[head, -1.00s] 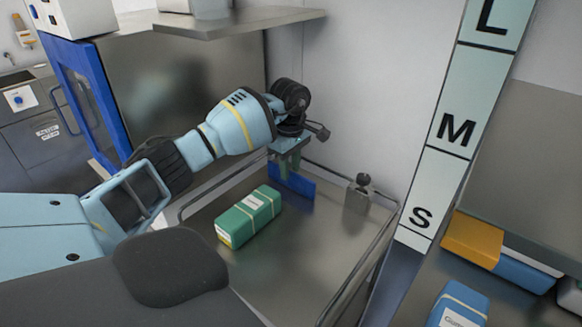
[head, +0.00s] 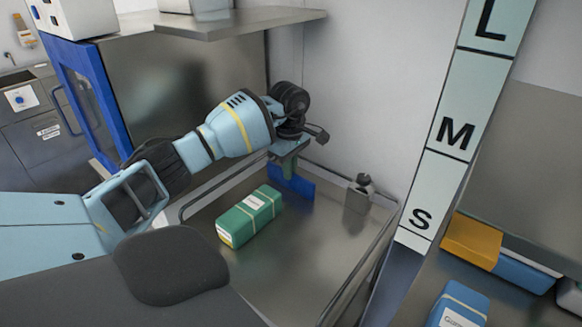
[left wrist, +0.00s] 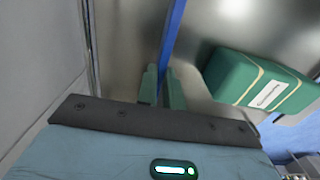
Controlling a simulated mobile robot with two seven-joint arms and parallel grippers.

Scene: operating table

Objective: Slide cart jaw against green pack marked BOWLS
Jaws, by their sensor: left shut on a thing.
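The green pack (head: 249,215) with pale bands and a white label lies on the metal cart top; its print is too small to read. It also shows in the left wrist view (left wrist: 262,82). The blue cart jaw (head: 292,184) is an upright plate behind the pack, with a gap between them. In the left wrist view the jaw (left wrist: 173,38) runs up from between my fingers. My left gripper (head: 286,164) is shut on the jaw's upper edge; its green fingers (left wrist: 162,88) straddle it. My right gripper is not in view.
A rail (head: 357,275) edges the cart top. A small grey block with a dark knob (head: 359,194) stands at its back right. A size strip marked L, M, S (head: 442,150) and blue and orange packs (head: 472,240) are to the right. A steel shelf (head: 240,22) hangs above.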

